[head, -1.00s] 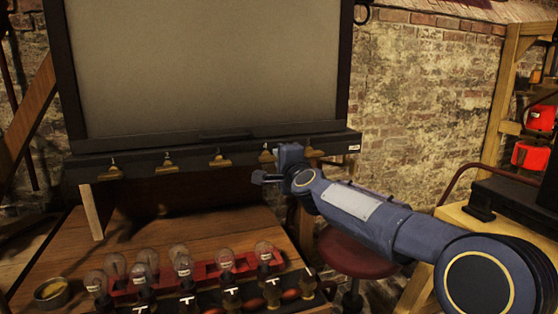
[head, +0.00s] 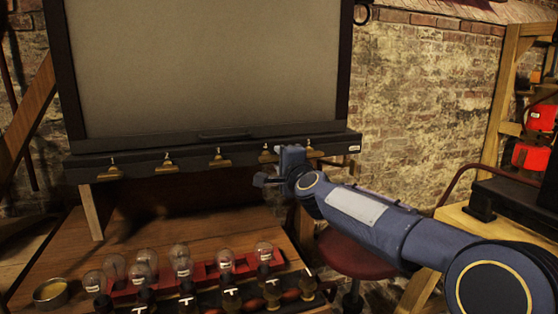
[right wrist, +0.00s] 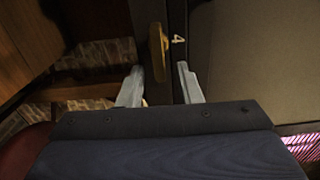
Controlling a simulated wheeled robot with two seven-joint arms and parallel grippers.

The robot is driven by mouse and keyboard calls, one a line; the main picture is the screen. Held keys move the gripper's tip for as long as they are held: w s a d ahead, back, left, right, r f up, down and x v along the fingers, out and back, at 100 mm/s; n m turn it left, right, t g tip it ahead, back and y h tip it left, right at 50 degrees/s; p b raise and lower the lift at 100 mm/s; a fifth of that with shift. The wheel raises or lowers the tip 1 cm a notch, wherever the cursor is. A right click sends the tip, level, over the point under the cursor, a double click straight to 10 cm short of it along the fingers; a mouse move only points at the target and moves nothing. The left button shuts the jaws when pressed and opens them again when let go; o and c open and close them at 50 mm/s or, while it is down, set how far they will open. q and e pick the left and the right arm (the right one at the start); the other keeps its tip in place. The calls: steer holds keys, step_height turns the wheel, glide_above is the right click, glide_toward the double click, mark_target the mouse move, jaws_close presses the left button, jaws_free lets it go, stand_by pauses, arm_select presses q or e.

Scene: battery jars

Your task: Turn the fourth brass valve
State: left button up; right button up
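A row of brass valves is on the front of the dark ledge (head: 130,160) under the large grey panel. The fourth brass valve (head: 267,154) is partly behind my right gripper (head: 262,180) in the head view. In the right wrist view this valve (right wrist: 157,50) stands beside a white "4" label, its handle seen edge-on. My right gripper's two fingers (right wrist: 158,78) are apart, on either side of the handle's near end in the picture. I see no contact with it. My left gripper is not in view.
Neighbouring valves are the third (head: 220,160) and fifth (head: 313,152). Below, glass bulbs (head: 181,262) and a row of switches stand on the wooden bench (head: 200,220). A round red stool (head: 355,255) is under my right arm. A brass dish (head: 52,291) sits at the left.

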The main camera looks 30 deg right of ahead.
steer(key=v, duration=0.6)
steer(key=shift+s+b, duration=0.2)
steer(key=shift+b, duration=0.15)
steer(key=shift+a, duration=0.15)
steer(key=s+a+f+n+g+y, duration=0.5)
steer(key=s+a+f+n+y, duration=0.2)
steer(key=s+a+f+n, duration=0.45)
steer(key=s+a+f+n+g+y, duration=0.1)
steer(key=s+a+f+n+g, duration=0.25)
steer(key=s+f, duration=0.5)
steer(key=s+a+f+n+g, duration=0.2)
steer(key=s+f+n+g, duration=0.15)
steer(key=s+f, duration=0.45)
step_height(320, 180, up, 17)
steer(key=s+p, duration=0.1)
steer(key=p, duration=1.5)
steer(key=shift+s+a+n+p, duration=0.2)
steer(key=shift+s+n+p, duration=0.15)
steer(key=shift+p, duration=0.05)
steer(key=shift+f, duration=0.1)
